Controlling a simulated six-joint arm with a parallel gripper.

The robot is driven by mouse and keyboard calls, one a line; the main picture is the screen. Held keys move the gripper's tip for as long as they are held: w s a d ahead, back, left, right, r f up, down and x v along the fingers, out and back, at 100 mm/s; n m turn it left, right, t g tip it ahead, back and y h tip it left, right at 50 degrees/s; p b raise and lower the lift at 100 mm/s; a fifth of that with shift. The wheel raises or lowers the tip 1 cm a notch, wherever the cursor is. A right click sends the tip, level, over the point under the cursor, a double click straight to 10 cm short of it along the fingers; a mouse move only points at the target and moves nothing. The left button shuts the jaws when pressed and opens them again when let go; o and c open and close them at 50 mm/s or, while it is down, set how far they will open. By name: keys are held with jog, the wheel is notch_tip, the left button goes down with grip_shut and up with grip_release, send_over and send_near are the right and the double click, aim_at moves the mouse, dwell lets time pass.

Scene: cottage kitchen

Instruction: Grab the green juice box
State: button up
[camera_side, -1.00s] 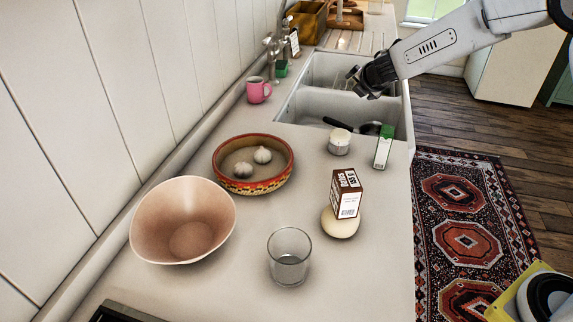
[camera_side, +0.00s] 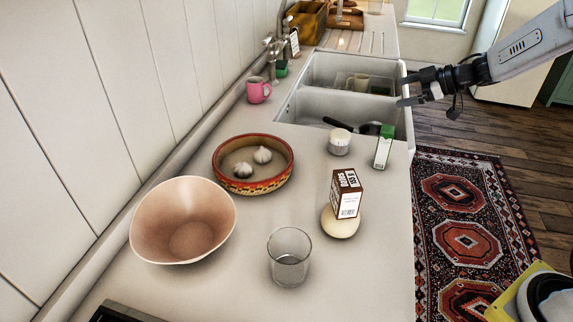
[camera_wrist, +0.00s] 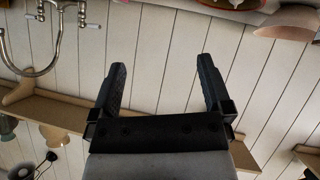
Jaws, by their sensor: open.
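The green juice box (camera_side: 383,147), a small upright carton with a green top and edge and a white face, stands on the counter close to the sink's front corner in the side view. My gripper (camera_side: 401,91) is open and empty over the right rim of the sink, beyond the juice box and well apart from it. In the wrist view, the two dark fingers of my gripper (camera_wrist: 161,80) are spread with nothing between them. The juice box does not show in the wrist view.
A brown-and-white carton (camera_side: 346,194), a glass (camera_side: 289,257), a patterned bowl (camera_side: 252,181) and a pink bowl (camera_side: 183,221) are nearer.

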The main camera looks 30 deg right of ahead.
jog(key=s+r+m+y, duration=0.2)
jog(key=s, duration=0.1)
send_near(383, 148)
jog(key=w+r, duration=0.2)
jog(key=w, duration=0.2)
jog(key=x, duration=0.8)
dwell(0.5)
jog(key=shift+a, duration=0.15)
jog(key=shift+r, duration=0.1)
grip_shut()
